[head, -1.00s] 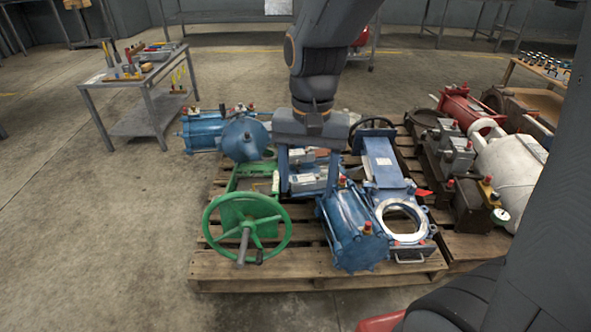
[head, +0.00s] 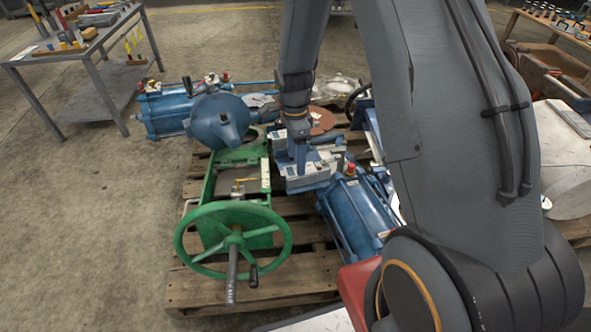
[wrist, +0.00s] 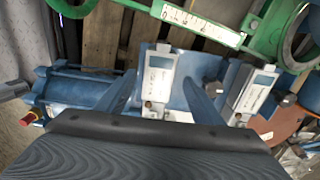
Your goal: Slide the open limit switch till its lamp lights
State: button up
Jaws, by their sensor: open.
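Two grey limit-switch boxes with pale labels sit on a blue bracket. In the wrist view, one box (wrist: 157,82) is between my gripper's fingers and the other box (wrist: 254,92) is to the right, outside them. I cannot tell which is the open switch, and I make out no lit lamp. My gripper (wrist: 163,92) is open, with blue fingers on either side of the first box; contact is unclear. In the head view, my gripper (head: 300,165) is over the blue switch bracket (head: 308,184), partly hiding the boxes.
A green valve frame with a handwheel (head: 232,210) stands left of the bracket; its marked scale (wrist: 200,22) shows in the wrist view. A blue cylinder (head: 358,212) is close on the right, a blue actuator (head: 215,120) behind. The left floor is clear.

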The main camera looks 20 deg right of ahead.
aim_at(307, 174)
jog(key=f, duration=0.1)
jog(key=f+b, duration=0.1)
jog(key=f, duration=0.1)
jog(key=d+f, duration=0.1)
jog(key=f, duration=0.1)
jog(key=shift+s+f+b, duration=0.15)
jog(key=shift+s+b, duration=0.1)
jog(key=shift+b, duration=0.1)
jog(key=shift+s+f, duration=0.1)
jog(key=shift+f, duration=0.5)
